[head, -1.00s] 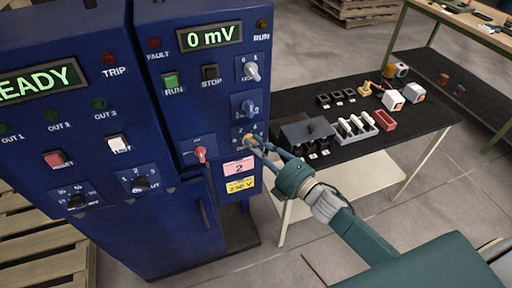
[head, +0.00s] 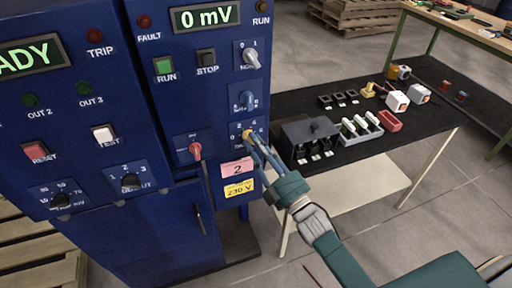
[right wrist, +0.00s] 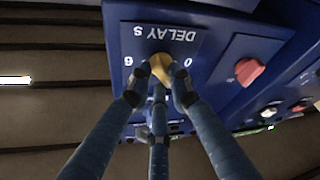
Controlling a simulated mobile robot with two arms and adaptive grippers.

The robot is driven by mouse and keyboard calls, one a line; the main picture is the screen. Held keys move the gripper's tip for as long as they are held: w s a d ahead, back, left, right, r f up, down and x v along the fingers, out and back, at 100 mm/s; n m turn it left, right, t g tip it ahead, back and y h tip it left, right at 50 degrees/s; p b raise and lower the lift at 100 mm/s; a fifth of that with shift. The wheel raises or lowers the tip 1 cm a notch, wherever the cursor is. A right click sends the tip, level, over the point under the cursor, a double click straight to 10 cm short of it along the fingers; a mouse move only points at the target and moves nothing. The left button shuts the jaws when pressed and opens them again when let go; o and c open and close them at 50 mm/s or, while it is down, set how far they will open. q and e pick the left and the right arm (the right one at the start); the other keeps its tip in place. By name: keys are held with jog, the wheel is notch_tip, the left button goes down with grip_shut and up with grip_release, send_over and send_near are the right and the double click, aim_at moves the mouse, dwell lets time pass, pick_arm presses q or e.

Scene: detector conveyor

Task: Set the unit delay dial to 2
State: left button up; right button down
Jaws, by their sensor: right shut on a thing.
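The unit delay dial is a yellow knob (head: 246,134) on a small plate low on the right blue cabinet. In the right wrist view the yellow knob (right wrist: 160,65) shows below an upside-down "DELAY S" label, with 0 and 6 readable on its sides. My right gripper (head: 250,139) is at the knob. In the right wrist view its fingers (right wrist: 158,92) are closed around the knob and cover part of it. I cannot tell which number the knob points at. My left gripper is not in view.
A red knob (head: 195,150) sits left of the dial, and blue (head: 246,100) and grey (head: 250,57) knobs sit above it. A pink label (head: 237,168) reading 2 is below. A black-topped table (head: 365,155) with boxes and small parts stands at right.

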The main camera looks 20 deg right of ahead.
jog(key=shift+f+m+h, duration=0.2)
jog(key=shift+m+h, duration=0.2)
jog(key=shift+m, duration=0.7)
jog(key=c, duration=1.6)
grip_release()
jog(key=shift+o, duration=0.2)
jog(key=shift+r, duration=0.1)
jog(key=v, duration=1.2)
jog(key=shift+f, duration=0.25)
jog(key=shift+f, duration=0.1)
